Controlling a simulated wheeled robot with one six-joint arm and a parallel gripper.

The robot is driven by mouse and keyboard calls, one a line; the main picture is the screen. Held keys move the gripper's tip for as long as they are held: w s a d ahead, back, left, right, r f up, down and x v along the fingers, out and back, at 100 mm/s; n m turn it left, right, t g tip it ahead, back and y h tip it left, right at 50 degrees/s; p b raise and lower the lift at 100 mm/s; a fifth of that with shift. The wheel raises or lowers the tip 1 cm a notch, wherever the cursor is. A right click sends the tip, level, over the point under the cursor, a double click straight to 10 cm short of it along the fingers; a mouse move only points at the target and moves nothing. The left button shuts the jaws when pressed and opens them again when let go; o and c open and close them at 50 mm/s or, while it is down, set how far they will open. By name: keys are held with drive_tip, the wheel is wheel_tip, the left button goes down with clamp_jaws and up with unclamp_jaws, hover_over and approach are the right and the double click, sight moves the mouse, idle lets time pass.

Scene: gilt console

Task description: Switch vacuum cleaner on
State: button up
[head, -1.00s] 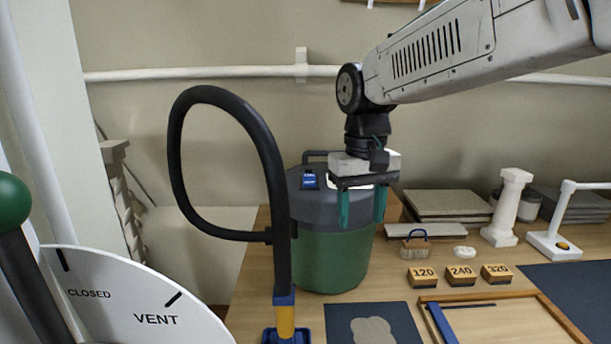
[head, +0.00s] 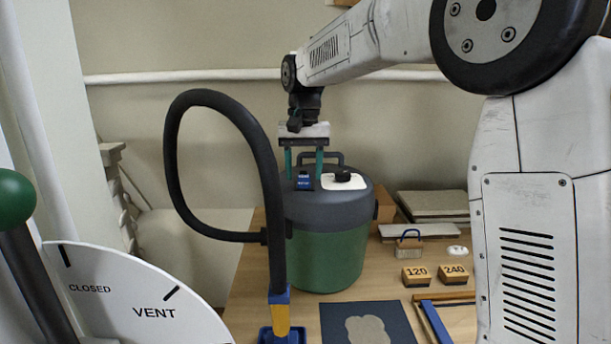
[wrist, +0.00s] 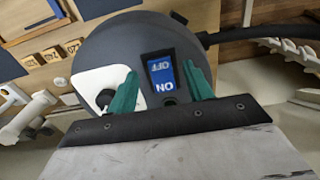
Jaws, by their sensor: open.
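The vacuum cleaner (head: 330,250) is a green drum with a dark grey lid, standing on the wooden bench. A blue rocker switch (head: 305,182) sits on its lid; in the wrist view the switch (wrist: 162,76) shows the words ON and OFF. A white plate with a black knob (head: 343,178) is beside it. My gripper (head: 304,172) is open and empty above the lid, its teal fingers pointing down. In the wrist view the fingers (wrist: 160,88) appear on either side of the switch. I cannot tell whether they touch the lid.
A black hose (head: 265,150) loops up left of the drum to a blue and yellow nozzle (head: 282,322). A dial plate marked CLOSED and VENT (head: 130,300) stands at front left.

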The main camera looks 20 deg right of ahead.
drive_tip(key=shift+f, duration=0.95)
drive_tip(key=c, duration=1)
drive_tip(key=shift+w+d+r+g+y, duration=0.1)
drive_tip(key=shift+w+g+y, duration=0.1)
drive_tip(key=shift+g, duration=0.45)
drive_tip(key=shift+w+g+y, duration=0.15)
drive_tip(key=shift+g+y, duration=0.05)
drive_tip(key=shift+g, duration=0.45)
drive_tip(key=shift+w+r+g+y, duration=0.1)
drive_tip(key=shift+g+y, duration=0.2)
drive_tip(key=shift+g, duration=0.6)
drive_tip(key=o, duration=1)
